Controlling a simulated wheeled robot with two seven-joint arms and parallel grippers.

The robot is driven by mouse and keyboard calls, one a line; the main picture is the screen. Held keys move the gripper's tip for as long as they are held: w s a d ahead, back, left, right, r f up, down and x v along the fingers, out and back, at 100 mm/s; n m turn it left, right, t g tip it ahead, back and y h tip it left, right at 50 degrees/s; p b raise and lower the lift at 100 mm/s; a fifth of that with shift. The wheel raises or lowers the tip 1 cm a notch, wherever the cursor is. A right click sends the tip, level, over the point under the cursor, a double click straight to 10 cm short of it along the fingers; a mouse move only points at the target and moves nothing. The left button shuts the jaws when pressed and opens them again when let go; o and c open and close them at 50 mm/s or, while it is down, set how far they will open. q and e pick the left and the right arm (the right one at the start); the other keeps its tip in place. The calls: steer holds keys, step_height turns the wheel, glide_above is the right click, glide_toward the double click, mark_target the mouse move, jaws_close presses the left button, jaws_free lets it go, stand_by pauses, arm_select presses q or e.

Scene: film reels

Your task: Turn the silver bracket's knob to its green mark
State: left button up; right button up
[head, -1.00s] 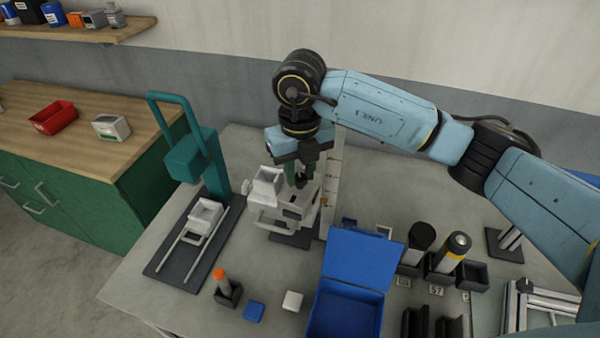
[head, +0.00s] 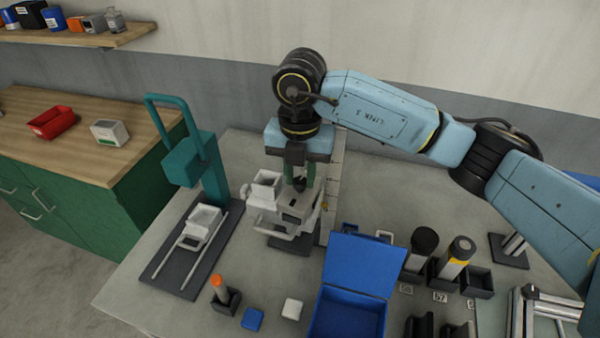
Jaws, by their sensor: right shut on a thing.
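The silver bracket (head: 272,222) is the pale grey device standing on a dark base near the middle of the table, by the upright ruled strip. My right gripper (head: 299,183) points straight down over its top. Its greenish fingers are shut on a small dark knob (head: 299,185), mostly hidden between them. I cannot make out the green mark or the knob's pointer. My left gripper is not in view.
A teal press (head: 192,160) stands left of the bracket. An open blue box (head: 364,270) is in front and to the right. An orange-topped peg (head: 218,285) and small blue and white blocks lie in front. Dark-topped cylinders (head: 423,245) stand at the right.

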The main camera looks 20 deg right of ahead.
mark_target(300, 180)
stand_by(0.4)
steer(key=o, duration=1)
step_height(300, 180, up, 13)
steer(key=b, duration=0.1)
steer(key=shift+r, duration=0.2)
